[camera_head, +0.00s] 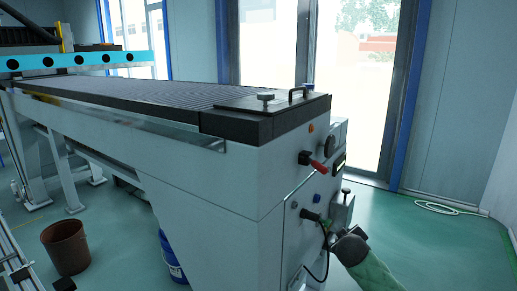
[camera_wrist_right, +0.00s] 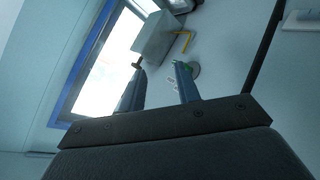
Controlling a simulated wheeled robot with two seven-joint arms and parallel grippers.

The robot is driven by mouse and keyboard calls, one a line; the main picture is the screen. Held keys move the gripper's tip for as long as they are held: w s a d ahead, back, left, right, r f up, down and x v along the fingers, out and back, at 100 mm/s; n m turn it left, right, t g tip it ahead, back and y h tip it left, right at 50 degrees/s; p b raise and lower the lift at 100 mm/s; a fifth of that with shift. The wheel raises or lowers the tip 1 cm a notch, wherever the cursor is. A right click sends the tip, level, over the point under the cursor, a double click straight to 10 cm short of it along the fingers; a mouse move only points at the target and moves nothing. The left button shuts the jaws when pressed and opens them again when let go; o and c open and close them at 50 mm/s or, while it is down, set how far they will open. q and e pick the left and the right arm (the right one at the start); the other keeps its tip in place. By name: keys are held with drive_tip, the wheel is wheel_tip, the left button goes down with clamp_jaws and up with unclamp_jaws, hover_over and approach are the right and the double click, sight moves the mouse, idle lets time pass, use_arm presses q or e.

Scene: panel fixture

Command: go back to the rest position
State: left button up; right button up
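My right gripper (camera_head: 335,236) comes in from the lower right in the head view, in front of the machine's end panel (camera_head: 285,215). In the right wrist view its two fingers (camera_wrist_right: 160,68) stand apart with nothing visible between them. Past the fingertips are a grey box (camera_wrist_right: 154,40), a yellow bent handle (camera_wrist_right: 184,41) and a green round part (camera_wrist_right: 191,68). Whether a finger touches the green part is unclear. A green knob (camera_head: 311,216) with a black cable is just left of the gripper in the head view. My left gripper is not in view.
The panel also carries a red-tipped lever (camera_head: 317,165) and a small box (camera_head: 341,208). A slatted machine bed (camera_head: 150,93) extends to the left. A brown bucket (camera_head: 66,247) and blue drum (camera_head: 172,258) stand on the floor. The floor (camera_head: 440,250) at right is mostly clear.

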drive_tip(key=s+a+f+m+g+y, duration=0.1)
drive_tip(key=s+a+f+g, duration=0.2)
drive_tip(key=s, duration=0.6)
drive_tip(key=s+a+f+y, duration=0.2)
drive_tip(key=s+a+f, duration=0.25)
drive_tip(key=s, duration=0.45)
drive_tip(key=s+a+f+m+g+y, duration=0.1)
drive_tip(key=s+a+f+g, duration=0.1)
drive_tip(key=s+a, duration=0.5)
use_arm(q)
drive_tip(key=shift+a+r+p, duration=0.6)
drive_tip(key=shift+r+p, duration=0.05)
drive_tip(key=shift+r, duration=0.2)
use_arm(e)
drive_tip(key=s+f+g, duration=0.1)
drive_tip(key=s+f, duration=0.3)
drive_tip(key=s, duration=0.4)
drive_tip(key=s+a+f+m+g+y, duration=0.1)
drive_tip(key=s+f, duration=0.3)
drive_tip(key=s, duration=0.5)
drive_tip(key=s+f+g, duration=0.2)
drive_tip(key=s+f, duration=0.2)
drive_tip(key=s, duration=0.5)
drive_tip(key=shift+a+f+m+g, duration=0.25)
drive_tip(key=shift+f+m+g, duration=0.05)
drive_tip(key=shift+m, duration=0.1)
